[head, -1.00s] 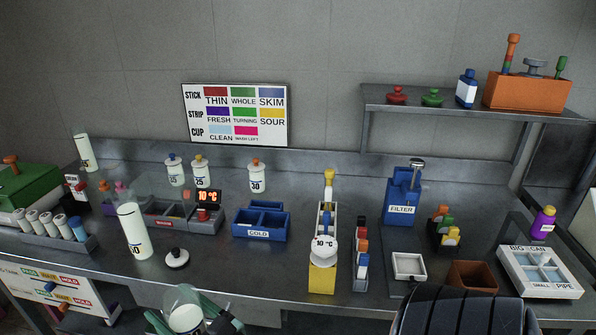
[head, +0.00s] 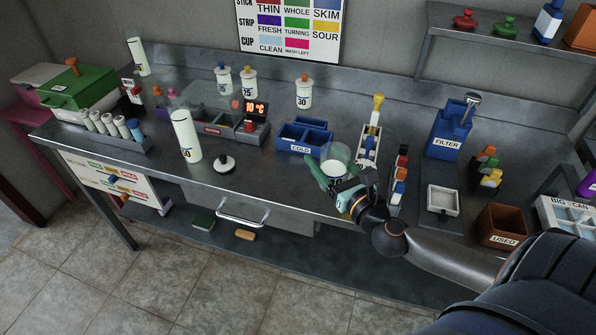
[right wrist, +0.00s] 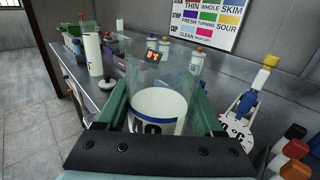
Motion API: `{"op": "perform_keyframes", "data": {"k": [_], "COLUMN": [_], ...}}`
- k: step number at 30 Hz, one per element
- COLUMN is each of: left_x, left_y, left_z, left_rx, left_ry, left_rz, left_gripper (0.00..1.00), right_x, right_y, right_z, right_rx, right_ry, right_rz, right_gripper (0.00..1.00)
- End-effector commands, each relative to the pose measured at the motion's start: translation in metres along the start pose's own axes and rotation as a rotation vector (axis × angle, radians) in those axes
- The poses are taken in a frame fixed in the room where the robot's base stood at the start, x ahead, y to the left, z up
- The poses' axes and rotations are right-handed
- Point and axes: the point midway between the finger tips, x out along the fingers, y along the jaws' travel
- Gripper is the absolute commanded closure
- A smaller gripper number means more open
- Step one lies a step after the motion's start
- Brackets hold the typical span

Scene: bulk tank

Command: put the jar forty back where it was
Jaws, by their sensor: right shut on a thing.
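My right gripper (head: 340,186) is shut on a clear, open-topped jar (head: 335,160) with white contents and holds it upright at the bench's front edge, in front of the blue COLD tray (head: 291,148). In the right wrist view the jar (right wrist: 160,105) stands between the green fingers (right wrist: 155,112). Its number is partly cut off below, so I cannot read it in full. A white lid with a black knob (head: 225,164) lies on the bench beside a tall white container (head: 186,137). My left gripper is out of view.
Three numbered jars with coloured knobs stand at the back: two together (head: 249,83) and the 30 jar (head: 304,93). A temperature display (head: 256,108) stands left of the COLD tray. A white-and-yellow thermometer stand (head: 369,142) and a coloured rack (head: 398,180) are close right of the jar.

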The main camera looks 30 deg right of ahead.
Motion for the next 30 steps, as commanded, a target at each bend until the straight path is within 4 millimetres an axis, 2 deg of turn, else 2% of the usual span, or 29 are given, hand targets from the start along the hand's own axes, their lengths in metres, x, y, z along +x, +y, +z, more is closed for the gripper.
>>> {"op": "perform_keyframes", "data": {"k": [13, 15, 18, 21, 26, 30], "left_x": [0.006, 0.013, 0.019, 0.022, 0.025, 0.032], "left_y": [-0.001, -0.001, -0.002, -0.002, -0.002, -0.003], "left_z": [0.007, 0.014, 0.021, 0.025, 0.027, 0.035], "left_rx": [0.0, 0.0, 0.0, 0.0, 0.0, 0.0], "left_ry": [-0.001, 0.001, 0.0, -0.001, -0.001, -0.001], "left_rz": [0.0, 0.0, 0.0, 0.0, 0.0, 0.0], "left_gripper": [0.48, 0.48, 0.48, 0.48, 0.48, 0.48], "right_x": [0.079, 0.09, 0.104, 0.113, 0.12, 0.125], "right_y": [0.007, 0.007, 0.009, 0.01, 0.01, 0.01], "right_z": [-0.034, -0.054, -0.07, -0.08, -0.087, -0.106], "right_rx": [0.001, 0.001, 0.0, -0.001, 0.0, -0.003], "right_ry": [-0.005, -0.002, -0.004, -0.003, -0.003, 0.0], "right_rz": [-0.002, -0.002, -0.002, 0.0, 0.0, 0.0], "right_gripper": [1.0, 1.0, 1.0, 1.0, 1.0, 1.0]}}
